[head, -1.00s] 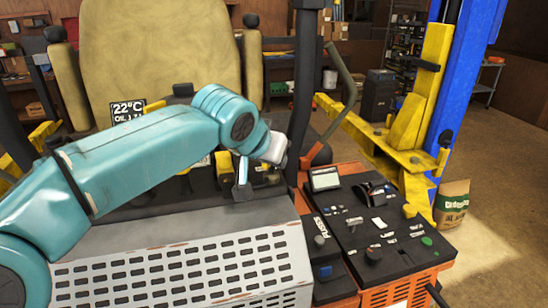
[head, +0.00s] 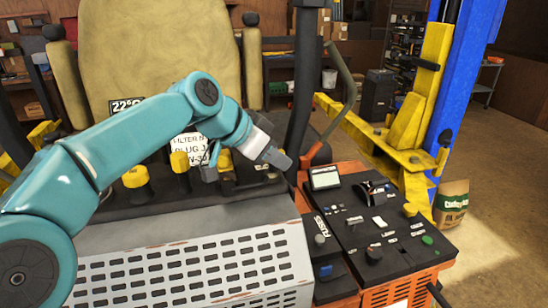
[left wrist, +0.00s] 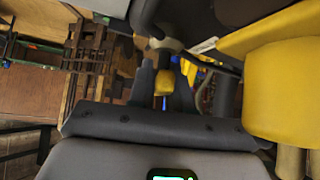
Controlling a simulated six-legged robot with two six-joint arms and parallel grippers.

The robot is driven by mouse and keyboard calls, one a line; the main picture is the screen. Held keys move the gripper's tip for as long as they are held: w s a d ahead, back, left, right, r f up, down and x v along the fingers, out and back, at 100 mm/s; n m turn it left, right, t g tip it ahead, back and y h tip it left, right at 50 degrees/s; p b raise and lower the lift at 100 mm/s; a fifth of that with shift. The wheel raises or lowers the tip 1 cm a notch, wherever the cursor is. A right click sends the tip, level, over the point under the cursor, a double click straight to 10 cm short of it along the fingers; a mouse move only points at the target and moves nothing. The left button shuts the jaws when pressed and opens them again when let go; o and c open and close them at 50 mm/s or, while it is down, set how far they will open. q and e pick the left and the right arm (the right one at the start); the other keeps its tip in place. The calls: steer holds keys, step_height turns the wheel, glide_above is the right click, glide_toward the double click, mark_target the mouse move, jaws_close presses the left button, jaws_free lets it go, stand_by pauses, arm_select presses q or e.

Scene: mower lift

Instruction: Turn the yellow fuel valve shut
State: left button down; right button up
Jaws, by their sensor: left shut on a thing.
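My left gripper (head: 214,160) reaches in from the left over the dark panel behind the grey slotted cover. Its jaws are shut on the yellow fuel valve (head: 225,161), which is partly hidden by the fingers and wrist. In the left wrist view, a small yellow piece with a blue end (left wrist: 162,82) shows between the dark fingers (left wrist: 163,95). How far the valve is turned cannot be told. My right gripper is not in view.
Two yellow knobs (head: 135,177) (head: 180,162) stand left of the valve. A dark post (head: 300,85) rises close on the right, beside the control console (head: 365,225). The seat (head: 160,50) is behind. A blue and yellow lift column (head: 450,90) stands at the right.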

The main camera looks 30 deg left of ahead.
arm_select(q)
steer(key=shift+d+f+m+g+h, duration=0.15)
steer(key=shift+m+g+h, duration=0.2)
steer(key=shift+m+h, duration=0.35)
steer(key=shift+f+m+g+h, duration=0.1)
steer(key=shift+m+g+h, duration=0.3)
steer(key=shift+m, duration=0.5)
steer(key=shift+d, duration=0.1)
steer(key=c, duration=1.1)
jaws_free()
steer(key=shift+c, duration=0.2)
steer(key=shift+w, duration=0.2)
steer(key=shift+s, duration=0.1)
